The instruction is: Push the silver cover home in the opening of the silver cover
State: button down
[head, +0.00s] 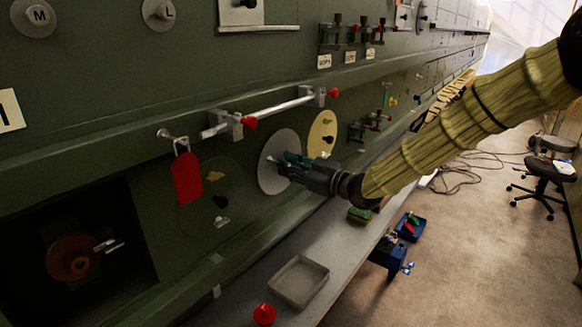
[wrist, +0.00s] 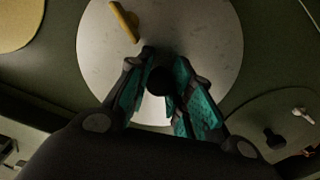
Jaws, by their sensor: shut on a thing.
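The silver cover (head: 270,177) is a round pale disc against the green fuselage wall, and it fills much of the wrist view (wrist: 205,45). A yellow bar (wrist: 125,22) is on its upper left face there. My gripper (head: 287,164) is at the middle of the disc. In the wrist view its teal-padded fingers (wrist: 158,90) are closed around a dark round knob on the cover. The opening itself is hidden behind the cover, and I cannot tell how deep the cover sits.
A cream round cover (head: 322,130) is to the right and a green round cover (head: 205,208) to the left. A red tag (head: 187,178) hangs below a silver bar (head: 270,111). A shelf below holds a grey tray (head: 299,281) and a red cone (head: 264,314). A dark square recess is at lower left.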

jog(key=shift+w+a, duration=0.15)
jog(key=shift+a, duration=0.05)
jog(key=c, duration=1.2)
grip_release()
jog(key=shift+a, duration=0.1)
jog(key=v, duration=0.5)
